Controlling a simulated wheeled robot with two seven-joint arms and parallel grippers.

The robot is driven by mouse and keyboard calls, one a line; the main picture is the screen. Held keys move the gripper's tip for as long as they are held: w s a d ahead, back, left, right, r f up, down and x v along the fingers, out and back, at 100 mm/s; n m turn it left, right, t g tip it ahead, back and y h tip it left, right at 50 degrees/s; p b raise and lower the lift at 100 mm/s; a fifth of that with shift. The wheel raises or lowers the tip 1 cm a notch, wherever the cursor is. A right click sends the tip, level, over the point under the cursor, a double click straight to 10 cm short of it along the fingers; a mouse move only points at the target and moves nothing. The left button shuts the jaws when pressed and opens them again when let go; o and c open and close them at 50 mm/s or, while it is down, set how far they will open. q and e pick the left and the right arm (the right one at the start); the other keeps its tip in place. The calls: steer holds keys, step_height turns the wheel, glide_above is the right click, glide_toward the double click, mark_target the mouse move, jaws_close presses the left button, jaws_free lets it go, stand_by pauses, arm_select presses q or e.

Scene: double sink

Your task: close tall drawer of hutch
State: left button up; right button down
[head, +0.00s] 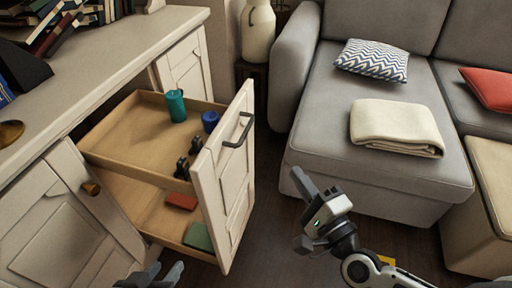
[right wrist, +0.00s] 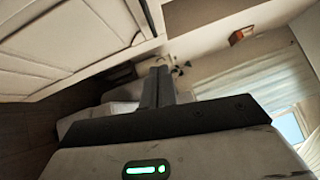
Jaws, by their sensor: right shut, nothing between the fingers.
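The tall drawer of the hutch (head: 223,180) is pulled well out. Its pale panelled front stands upright with a dark handle (head: 239,130). Behind the front are an upper wooden tray (head: 125,135) and a lower shelf (head: 150,212). My right gripper (head: 299,178) is right of the drawer front, apart from it, over the floor. Its fingers are together and empty in the right wrist view (right wrist: 157,88). A pale panelled surface fills that view's upper left. My left gripper (head: 160,272) is at the bottom edge, below the drawer, mostly cut off.
The upper tray holds a teal candle (head: 176,105), a blue cup (head: 210,121) and small black items. Red (head: 180,201) and green (head: 198,237) items lie below. The hutch top (head: 110,60) carries books. A grey sofa (head: 325,120) stands right, with dark floor between.

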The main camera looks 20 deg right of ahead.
arm_select(q)
steer(key=shift+a+r+p, duration=0.1)
steer(key=shift+r+p, duration=0.35)
steer(key=shift+p, duration=0.05)
arm_select(e)
steer(key=a+f+x, duration=0.1)
steer(key=a+x, duration=0.1)
steer(key=x, duration=1)
steer(key=shift+w+a+r, duration=0.2)
steer(key=shift+a+r, duration=0.05)
steer(key=shift+a, duration=0.2)
